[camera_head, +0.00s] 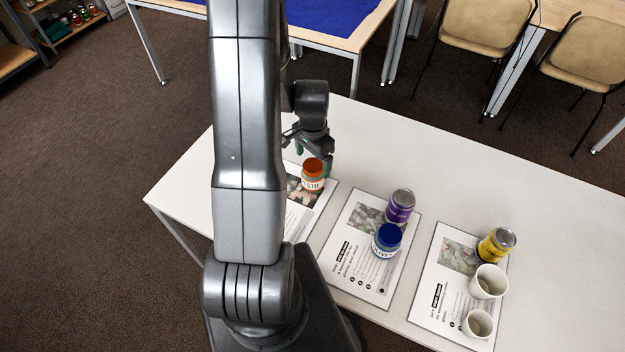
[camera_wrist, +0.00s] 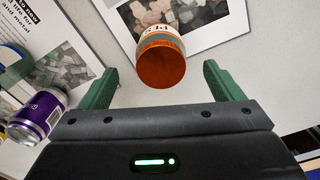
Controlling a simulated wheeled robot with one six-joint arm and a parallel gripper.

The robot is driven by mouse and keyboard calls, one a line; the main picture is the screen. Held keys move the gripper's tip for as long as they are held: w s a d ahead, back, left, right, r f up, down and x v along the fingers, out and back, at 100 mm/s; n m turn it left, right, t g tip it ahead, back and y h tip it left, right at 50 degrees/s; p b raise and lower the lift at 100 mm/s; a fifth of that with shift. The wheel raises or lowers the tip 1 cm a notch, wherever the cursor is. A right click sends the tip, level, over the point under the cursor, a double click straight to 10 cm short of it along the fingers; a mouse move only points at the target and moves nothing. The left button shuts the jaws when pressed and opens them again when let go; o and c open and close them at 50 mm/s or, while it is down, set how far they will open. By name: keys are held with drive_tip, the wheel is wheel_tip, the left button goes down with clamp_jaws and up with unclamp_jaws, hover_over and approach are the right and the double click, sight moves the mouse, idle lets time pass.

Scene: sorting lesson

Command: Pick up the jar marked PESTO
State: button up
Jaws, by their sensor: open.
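A jar with an orange lid (camera_head: 313,168) stands upright on the left printed sheet on the white table. Its pale label is only partly readable, with letters that fit PESTO. My gripper (camera_head: 313,152) is just behind the jar in the head view, its green fingers apart. In the wrist view the jar (camera_wrist: 161,65) shows lid towards me, centred ahead of the open gripper (camera_wrist: 160,75). The jar's lid edge reaches about level with the fingertips, with clear space on both sides. Nothing is held.
A purple can (camera_head: 400,207) and a blue-lidded jar (camera_head: 387,238) stand on the middle sheet (camera_head: 350,275). A yellow can (camera_head: 496,245) and two white cups (camera_head: 488,282) stand on the right sheet. The table's back right (camera_head: 480,165) is clear.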

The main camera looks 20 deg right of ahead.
sight(312, 165)
wheel_tip(312, 165, down, 6)
drive_tip(key=b, duration=0.3)
drive_tip(key=c, duration=1.2)
drive_tip(key=shift+o, duration=0.2)
drive_tip(key=shift+w+r, duration=0.1)
